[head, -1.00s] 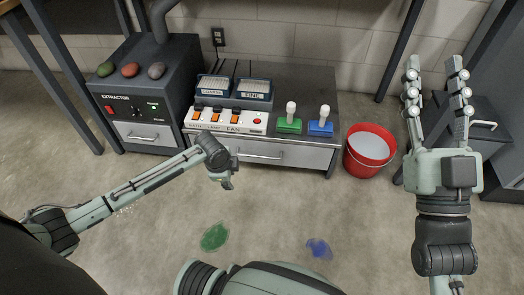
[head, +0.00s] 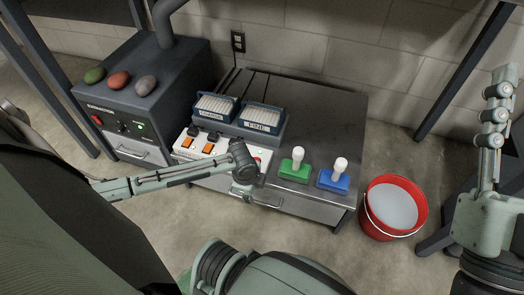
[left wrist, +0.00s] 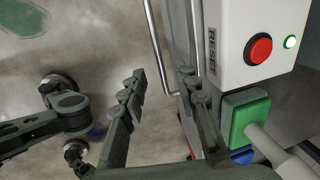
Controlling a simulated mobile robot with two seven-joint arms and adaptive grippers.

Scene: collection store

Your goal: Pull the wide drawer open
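The wide drawer (head: 310,205) is in the grey cabinet, under the top with the switches, and looks shut. Its metal bar handle (head: 268,203) is partly covered by my left gripper (head: 244,192), which is at the drawer front. In the left wrist view the handle (left wrist: 155,40) runs between the two fingers of the open left gripper (left wrist: 160,78). No grip on it shows, and I cannot tell if a finger touches it. My right gripper (head: 495,110) is at the right edge, away from the cabinet. One finger shows, spread as before; the other is cut off.
On the cabinet top are a white switch panel (head: 190,143), a green joystick (head: 296,168) and a blue joystick (head: 335,178). A red bucket (head: 380,228) stands on the floor at right. The extractor box (head: 165,80) stands at left. The floor before the drawer looks free.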

